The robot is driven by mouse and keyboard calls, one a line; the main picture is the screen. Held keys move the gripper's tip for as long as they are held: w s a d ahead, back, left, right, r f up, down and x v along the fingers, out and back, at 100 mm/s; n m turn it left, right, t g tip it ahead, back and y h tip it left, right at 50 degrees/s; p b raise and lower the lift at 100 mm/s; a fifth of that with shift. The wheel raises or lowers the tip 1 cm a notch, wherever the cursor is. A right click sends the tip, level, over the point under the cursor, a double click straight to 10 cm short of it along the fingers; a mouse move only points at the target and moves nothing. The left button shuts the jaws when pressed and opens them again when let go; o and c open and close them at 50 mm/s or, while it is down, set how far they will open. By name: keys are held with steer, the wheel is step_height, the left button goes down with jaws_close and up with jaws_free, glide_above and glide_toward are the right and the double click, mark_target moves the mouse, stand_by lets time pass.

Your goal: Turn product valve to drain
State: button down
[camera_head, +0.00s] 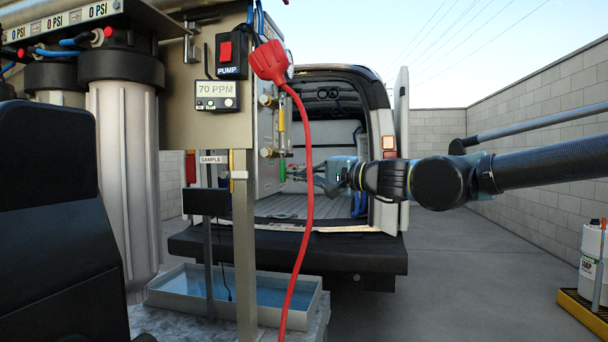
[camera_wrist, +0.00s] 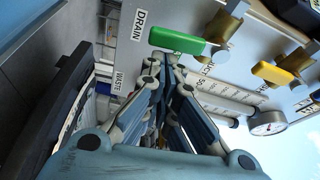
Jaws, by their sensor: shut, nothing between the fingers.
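A green-handled valve (camera_wrist: 177,40) on the light panel shows in the wrist view, with a brass body at the handle's right end. The free end of the handle lies close to a DRAIN label (camera_wrist: 139,22). In the head view the green handle (camera_head: 282,170) hangs downward at the panel's edge. My gripper (camera_wrist: 166,63) is shut and empty, its fingertips right by the green handle; I cannot tell whether they touch it. In the head view my gripper (camera_head: 298,174) reaches in from the right.
A yellow-handled valve (camera_wrist: 272,73) and a pressure gauge (camera_wrist: 268,124) are nearby on the panel. An open van (camera_head: 340,262) stands behind.

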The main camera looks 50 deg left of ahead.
steer(key=shift+s+d+f, duration=0.2)
steer(key=shift+s+d, duration=0.25)
steer(key=shift+s, duration=0.15)
steer(key=w+a, duration=0.3)
steer(key=w, duration=0.1)
steer(key=v, duration=1)
steer(key=shift+d, duration=0.25)
steer(key=shift+s+r, duration=0.1)
steer(key=shift+r, duration=0.05)
